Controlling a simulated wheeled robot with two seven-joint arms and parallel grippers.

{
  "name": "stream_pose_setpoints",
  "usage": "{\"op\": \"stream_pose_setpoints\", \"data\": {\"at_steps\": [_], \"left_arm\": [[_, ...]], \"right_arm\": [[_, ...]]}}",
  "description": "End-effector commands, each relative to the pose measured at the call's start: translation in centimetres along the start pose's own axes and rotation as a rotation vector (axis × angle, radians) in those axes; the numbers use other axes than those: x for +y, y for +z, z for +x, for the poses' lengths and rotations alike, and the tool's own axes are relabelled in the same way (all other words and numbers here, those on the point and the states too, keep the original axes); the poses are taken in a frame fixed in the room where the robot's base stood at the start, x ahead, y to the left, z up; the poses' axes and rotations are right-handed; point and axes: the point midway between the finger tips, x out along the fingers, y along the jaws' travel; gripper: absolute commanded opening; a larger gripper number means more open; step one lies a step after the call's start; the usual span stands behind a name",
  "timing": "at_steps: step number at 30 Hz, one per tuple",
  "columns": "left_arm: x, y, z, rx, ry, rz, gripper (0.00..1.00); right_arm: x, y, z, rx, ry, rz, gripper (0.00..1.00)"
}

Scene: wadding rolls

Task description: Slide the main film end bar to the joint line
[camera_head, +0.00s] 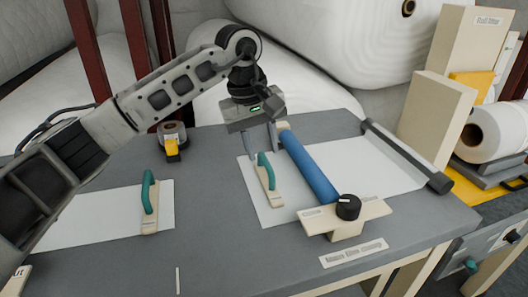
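Two pale wooden bars with green handles lie on white film sheets on the grey table. One bar (150,217) is at the inner end of the left sheet (85,222). The other bar (271,190) is at the left end of the right sheet (387,176). I cannot read which is the main film bar. A short pale line (178,280) is on the table front between the sheets. My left gripper (262,147) points down just above and behind the right bar's handle, its fingers apart with nothing visibly held. My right gripper is out of view.
A blue roller (308,167) with a black knob (348,207) on a wooden block stands right of the right bar. A dark rod (405,154) lies across the right sheet. Table between the bars is clear.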

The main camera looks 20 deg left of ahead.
Motion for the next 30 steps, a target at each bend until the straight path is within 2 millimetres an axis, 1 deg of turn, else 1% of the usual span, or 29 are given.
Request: {"op": "stream_pose_setpoints", "data": {"at_steps": [1, 3, 6, 10, 16, 17, 18, 20, 30], "left_arm": [[0.0, 0.1, 0.8, -0.002, -0.001, 0.001, 0.34], [0.0, 0.0, 1.5, -0.001, -0.001, 0.0, 0.34], [0.0, 0.0, 2.2, -0.001, 0.0, 0.0, 0.34], [0.0, 0.0, 2.5, 0.0, 0.001, 0.0, 0.34], [0.0, 0.0, 2.5, 0.001, 0.0, 0.0, 0.34], [0.0, 0.0, 2.5, 0.001, 0.0, 0.0, 0.29], [0.0, 0.0, 2.5, 0.0, 0.0, 0.0, 0.18], [0.0, 0.0, 2.5, 0.0, 0.0, 0.0, 0.01], [0.0, 0.3, 2.5, -0.003, 0.001, 0.021, 0.0]], "right_arm": [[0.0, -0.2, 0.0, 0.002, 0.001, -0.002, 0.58], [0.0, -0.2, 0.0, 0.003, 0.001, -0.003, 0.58], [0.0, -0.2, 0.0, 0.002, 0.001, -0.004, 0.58], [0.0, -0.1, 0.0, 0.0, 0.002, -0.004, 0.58], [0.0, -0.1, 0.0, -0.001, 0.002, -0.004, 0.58], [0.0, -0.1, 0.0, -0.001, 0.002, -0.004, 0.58], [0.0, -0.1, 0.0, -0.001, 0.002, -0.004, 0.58], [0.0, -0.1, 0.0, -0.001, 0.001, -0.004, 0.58], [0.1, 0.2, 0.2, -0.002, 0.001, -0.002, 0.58]]}}
